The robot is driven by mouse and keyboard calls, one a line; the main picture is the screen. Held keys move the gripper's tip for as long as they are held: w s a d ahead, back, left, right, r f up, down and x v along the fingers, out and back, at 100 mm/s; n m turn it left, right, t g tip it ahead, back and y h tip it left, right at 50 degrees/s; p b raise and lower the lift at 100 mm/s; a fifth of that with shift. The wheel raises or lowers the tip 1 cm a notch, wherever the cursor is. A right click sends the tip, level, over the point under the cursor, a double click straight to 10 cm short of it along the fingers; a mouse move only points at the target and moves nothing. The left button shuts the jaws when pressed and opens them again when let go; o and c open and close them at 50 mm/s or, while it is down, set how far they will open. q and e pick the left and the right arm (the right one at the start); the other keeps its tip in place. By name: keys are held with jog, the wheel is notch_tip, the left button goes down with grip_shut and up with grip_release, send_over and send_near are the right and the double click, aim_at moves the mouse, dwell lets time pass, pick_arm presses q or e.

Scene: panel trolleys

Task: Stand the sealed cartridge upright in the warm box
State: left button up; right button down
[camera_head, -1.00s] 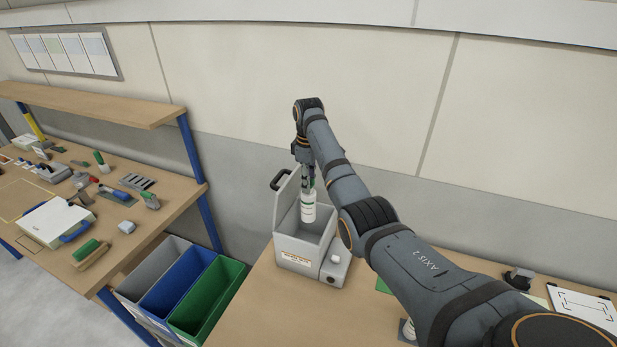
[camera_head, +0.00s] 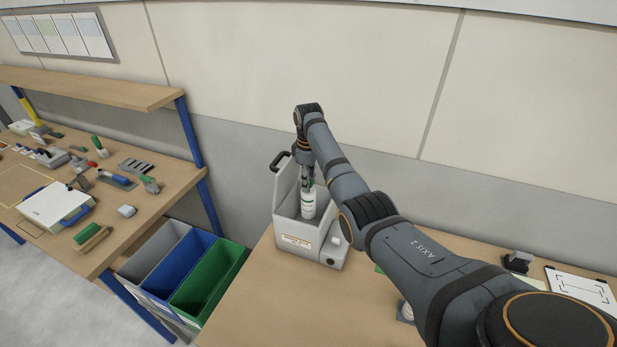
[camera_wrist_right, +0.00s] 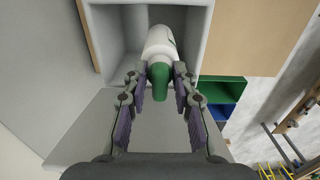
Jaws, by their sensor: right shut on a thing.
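The cartridge is a white cylinder (camera_head: 308,204) with a green top, and it stands about upright in the opening of the warm box (camera_head: 296,242). The warm box is a light grey open-topped case with a raised lid and an orange-edged label on its front. My right gripper (camera_head: 307,184) points down into the box and is shut on the cartridge's green top. In the right wrist view the fingers (camera_wrist_right: 160,85) flank the green end, and the white body (camera_wrist_right: 160,42) reaches into the box. Whether its base touches the box floor is hidden. My left gripper is not in view.
Grey, blue and green bins (camera_head: 209,287) stand left of the wooden bench. A second bench (camera_head: 130,225) on the left carries tools and a white case (camera_head: 56,205). Bare bench top (camera_head: 265,310) lies in front of the box. A white framed plate (camera_head: 582,289) lies at the right.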

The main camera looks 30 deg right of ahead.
jog(key=b, duration=0.2)
send_over(309, 211)
jog(key=w, duration=0.2)
jog(key=shift+w+d+f, duration=0.1)
jog(key=shift+d+f, duration=0.15)
jog(key=shift+f, duration=0.95)
jog(key=shift+d+f, duration=0.2)
jog(key=shift+f, duration=0.95)
jog(key=shift+f+b, duration=0.35)
jog(key=shift+f, duration=0.85)
jog(key=shift+f+b, duration=1.6)
jog(key=shift+f, duration=1.15)
jog(key=shift+f+b, duration=0.3)
jog(key=shift+f, duration=0.3)
jog(key=c, duration=1)
grip_release()
notch_tip(309, 211, up, 12)
